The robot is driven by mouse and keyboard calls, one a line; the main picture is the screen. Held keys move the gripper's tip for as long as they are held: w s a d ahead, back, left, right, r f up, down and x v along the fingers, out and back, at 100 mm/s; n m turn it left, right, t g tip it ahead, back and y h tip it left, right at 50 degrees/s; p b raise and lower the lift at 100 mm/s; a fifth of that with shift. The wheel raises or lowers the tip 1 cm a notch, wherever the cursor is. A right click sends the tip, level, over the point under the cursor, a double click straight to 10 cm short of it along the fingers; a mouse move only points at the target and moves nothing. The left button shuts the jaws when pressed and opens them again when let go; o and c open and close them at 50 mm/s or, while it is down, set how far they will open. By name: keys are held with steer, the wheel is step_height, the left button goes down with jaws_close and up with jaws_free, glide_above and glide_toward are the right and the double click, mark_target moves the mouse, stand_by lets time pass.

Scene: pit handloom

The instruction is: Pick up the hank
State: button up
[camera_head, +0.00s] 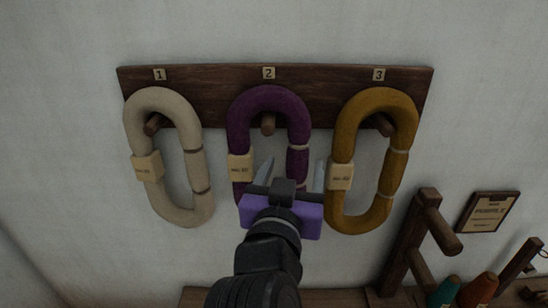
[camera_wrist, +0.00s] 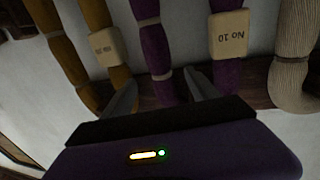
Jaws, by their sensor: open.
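Three hanks hang on pegs of a dark wooden rack: a cream hank (camera_head: 197,160), a purple hank (camera_head: 238,120) and a mustard hank (camera_head: 398,165). The task does not say which hank. My gripper (camera_head: 294,162) is open in front of the purple hank's lower right part. Its fingers stand on either side of the purple right strand, which also shows between the fingertips (camera_wrist: 160,80) in the wrist view (camera_wrist: 154,45). I cannot tell how deep the fingers reach. The purple hank's bottom is hidden behind my gripper. Its label (camera_wrist: 230,34) reads "No 10".
The rack board (camera_head: 215,105) bears number plates 1, 2 and 3. The mustard hank's label (camera_head: 340,176) is close to my right finger. At lower right are a wooden post with a peg (camera_head: 425,215), teal (camera_head: 445,292) and orange (camera_head: 482,289) cones, and a framed sign (camera_head: 487,212).

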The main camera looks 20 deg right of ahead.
mark_target(297, 155)
steer(key=p+x, duration=0.3)
steer(key=x, duration=0.3)
steer(key=shift+w+d, duration=0.1)
steer(key=shift+w+d+f, duration=0.15)
steer(key=shift+w+d, duration=0.05)
steer(key=shift+w, duration=0.3)
jaws_close()
